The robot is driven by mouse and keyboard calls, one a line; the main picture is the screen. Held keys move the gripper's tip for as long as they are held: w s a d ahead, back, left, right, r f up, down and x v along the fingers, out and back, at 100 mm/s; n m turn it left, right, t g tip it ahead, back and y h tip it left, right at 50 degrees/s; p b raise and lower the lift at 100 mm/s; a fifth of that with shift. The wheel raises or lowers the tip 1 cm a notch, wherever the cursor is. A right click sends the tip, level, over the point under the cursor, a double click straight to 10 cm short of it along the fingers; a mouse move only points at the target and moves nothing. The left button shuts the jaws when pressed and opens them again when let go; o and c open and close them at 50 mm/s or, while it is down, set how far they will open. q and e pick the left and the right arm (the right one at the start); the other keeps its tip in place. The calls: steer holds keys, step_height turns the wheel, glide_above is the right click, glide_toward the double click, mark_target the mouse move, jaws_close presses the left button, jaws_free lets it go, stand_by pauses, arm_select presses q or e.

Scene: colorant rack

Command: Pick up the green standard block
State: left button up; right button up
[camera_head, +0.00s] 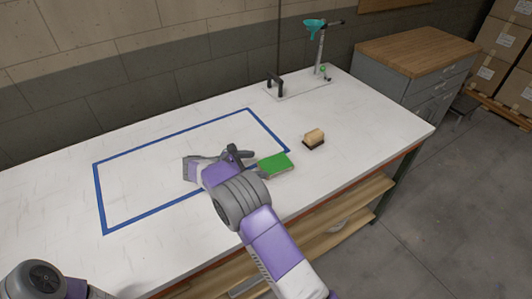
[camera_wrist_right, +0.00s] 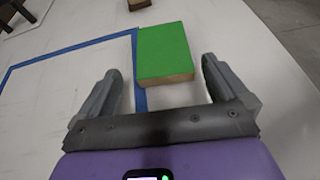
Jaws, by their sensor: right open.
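The green block (camera_head: 275,164) lies flat on the white table, right of the blue outline's near right corner. It has a green top and light wood-coloured sides. In the right wrist view the green block (camera_wrist_right: 164,52) lies just ahead of my right gripper (camera_wrist_right: 161,68), roughly in line with the gap between its fingers. In the head view my right gripper (camera_head: 256,165) is beside the block's left end, open and empty. Whether a finger touches the block, I cannot tell. My left arm shows only at the bottom left, and its gripper is out of view.
A wooden-handled brush (camera_head: 314,137) lies right of the block. A black fixture (camera_head: 275,84) and a stand with a teal funnel (camera_head: 315,27) are at the back. The blue-outlined area (camera_head: 98,190) is mostly clear. A wood-topped cabinet (camera_head: 415,48) stands beyond the table's right end.

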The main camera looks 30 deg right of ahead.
mark_target(274, 164)
steer(key=shift+w+d+f, duration=0.15)
steer(key=shift+w+d, duration=0.05)
steer(key=shift+d, duration=0.05)
steer(key=shift+s+d+f+b, duration=0.15)
steer(key=shift+d+f+b, duration=0.05)
steer(key=shift+d, duration=0.35)
steer(key=shift+s+d+f+b, duration=0.15)
steer(key=shift+d+f+b, duration=0.05)
steer(key=shift+d, duration=0.35)
steer(key=b+x, duration=0.1)
steer(key=x, duration=0.3)
steer(key=shift+s+d+f, duration=0.1)
steer(key=shift+d+f, duration=0.1)
steer(key=shift+d, duration=0.15)
steer(key=shift+a+r, duration=0.1)
steer(key=shift+c, duration=0.2)
steer(key=c, duration=0.8)
steer(key=shift+o, duration=0.2)
